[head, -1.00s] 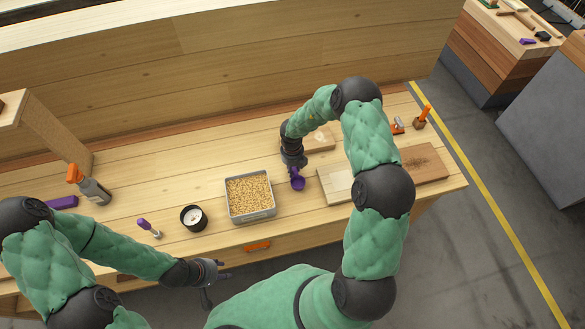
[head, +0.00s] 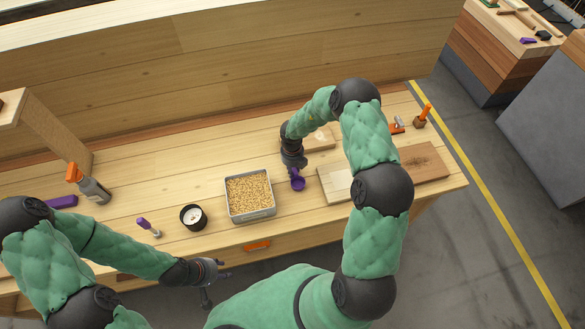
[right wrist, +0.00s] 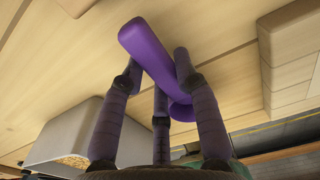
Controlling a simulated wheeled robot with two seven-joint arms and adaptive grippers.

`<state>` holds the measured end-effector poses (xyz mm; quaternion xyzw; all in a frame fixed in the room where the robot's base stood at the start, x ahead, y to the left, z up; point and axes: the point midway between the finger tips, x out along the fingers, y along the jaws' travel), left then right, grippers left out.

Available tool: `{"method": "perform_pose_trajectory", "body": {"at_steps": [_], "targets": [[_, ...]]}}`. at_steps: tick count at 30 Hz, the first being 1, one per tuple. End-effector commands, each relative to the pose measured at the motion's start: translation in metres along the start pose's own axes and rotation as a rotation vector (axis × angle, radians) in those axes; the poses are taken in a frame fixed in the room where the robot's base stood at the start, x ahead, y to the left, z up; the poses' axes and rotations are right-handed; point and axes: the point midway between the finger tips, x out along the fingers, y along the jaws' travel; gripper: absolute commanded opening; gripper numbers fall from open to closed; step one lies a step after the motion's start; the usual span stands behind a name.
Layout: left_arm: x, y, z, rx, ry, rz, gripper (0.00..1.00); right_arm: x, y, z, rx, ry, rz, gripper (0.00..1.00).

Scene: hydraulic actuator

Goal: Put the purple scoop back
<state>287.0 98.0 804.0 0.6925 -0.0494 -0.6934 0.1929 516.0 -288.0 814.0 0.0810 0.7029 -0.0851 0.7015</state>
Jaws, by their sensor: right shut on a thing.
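The purple scoop (head: 298,183) is at my right gripper (head: 294,164), to the right of a metal tray of yellow-brown pellets (head: 233,213). In the right wrist view the fingers of my right gripper (right wrist: 160,95) are shut on the scoop's purple handle (right wrist: 145,42). The rest of the scoop is partly hidden behind a finger there. I cannot tell whether the scoop touches the table. My left gripper (head: 207,278) is in front of the table's front edge, away from the scoop, and its finger opening is too small to tell.
Wooden boards (head: 424,163) lie to the right. Bare table lies behind the tray.

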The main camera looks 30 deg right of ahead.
Motion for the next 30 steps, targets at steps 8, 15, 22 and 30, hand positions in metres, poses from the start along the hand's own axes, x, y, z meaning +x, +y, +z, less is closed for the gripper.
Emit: {"method": "perform_pose_trajectory", "body": {"at_steps": [8, 15, 22, 30], "targets": [[0.0, 0.0, 0.0, 0.0, 0.0, 0.0, 0.4, 0.001, 0.0, 0.0, 0.0, 0.0, 0.0, 0.59], [0.0, 0.0, 0.0, 0.0, 0.0, 0.0, 0.4, -0.001, 0.0, 0.0, 0.0, 0.0, 0.0, 0.59], [0.0, 0.0, 0.0, 0.0, 0.0, 0.0, 0.4, -0.028, 0.0, 0.001, 0.0, -0.003, 0.0, 0.59], [0.0, 0.0, 0.0, 0.0, 0.0, 0.0, 0.4, -0.082, 0.0, 0.001, 0.0, -0.004, 0.0, 0.59]]}}
